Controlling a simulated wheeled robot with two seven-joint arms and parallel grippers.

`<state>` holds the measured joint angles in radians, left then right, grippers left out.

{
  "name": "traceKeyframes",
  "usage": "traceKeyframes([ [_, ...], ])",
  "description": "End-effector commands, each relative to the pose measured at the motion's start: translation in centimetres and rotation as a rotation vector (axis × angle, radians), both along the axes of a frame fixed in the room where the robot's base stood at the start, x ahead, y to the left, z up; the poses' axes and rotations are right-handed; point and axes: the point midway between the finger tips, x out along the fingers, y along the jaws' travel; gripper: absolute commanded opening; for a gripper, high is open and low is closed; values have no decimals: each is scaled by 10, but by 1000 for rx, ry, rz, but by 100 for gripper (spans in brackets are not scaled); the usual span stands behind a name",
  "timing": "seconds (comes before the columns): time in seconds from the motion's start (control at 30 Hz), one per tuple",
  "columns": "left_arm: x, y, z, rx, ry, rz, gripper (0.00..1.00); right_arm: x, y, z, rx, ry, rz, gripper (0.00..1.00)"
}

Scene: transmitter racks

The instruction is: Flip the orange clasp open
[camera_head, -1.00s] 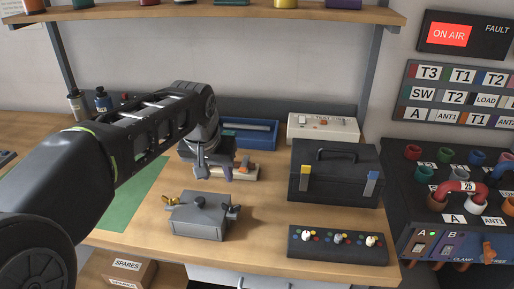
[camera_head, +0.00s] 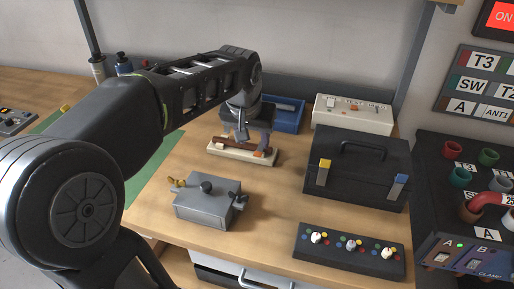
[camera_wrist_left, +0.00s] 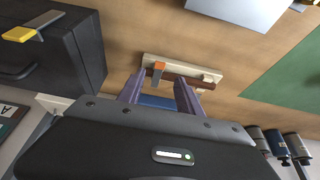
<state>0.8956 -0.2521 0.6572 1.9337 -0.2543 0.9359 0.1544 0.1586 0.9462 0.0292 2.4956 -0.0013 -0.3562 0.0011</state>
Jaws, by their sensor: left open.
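The orange clasp (camera_head: 259,154) is a small upright tab on a pale board (camera_head: 232,154) that also carries a brown bar. In the left wrist view the clasp (camera_wrist_left: 158,68) shows at the bar's left end, ahead of the gap between my fingers. My left gripper (camera_head: 245,134) is above the board, pointing down, with its jaws apart and nothing between them. In the left wrist view the two purple-grey fingers (camera_wrist_left: 159,93) stand either side of the clasp's line, and no contact shows. My right gripper is not in view.
A grey box with knobs (camera_head: 208,202) is in front. A blue tray (camera_head: 289,116) and a white tester (camera_head: 352,116) are behind. A button panel (camera_head: 348,247) lies at the front.

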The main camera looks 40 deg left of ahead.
Motion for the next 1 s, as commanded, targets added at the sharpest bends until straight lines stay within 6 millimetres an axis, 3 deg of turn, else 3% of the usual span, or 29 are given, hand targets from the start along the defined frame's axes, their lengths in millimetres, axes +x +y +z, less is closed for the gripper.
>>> traceKeyframes([
  [0.33,18,6,-49,-4,4,0,42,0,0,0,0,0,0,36],
  [0.7,22,7,-56,-2,0,0,42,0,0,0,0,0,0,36],
  [1.0,21,7,-56,-2,1,1,19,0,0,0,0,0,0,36],
])
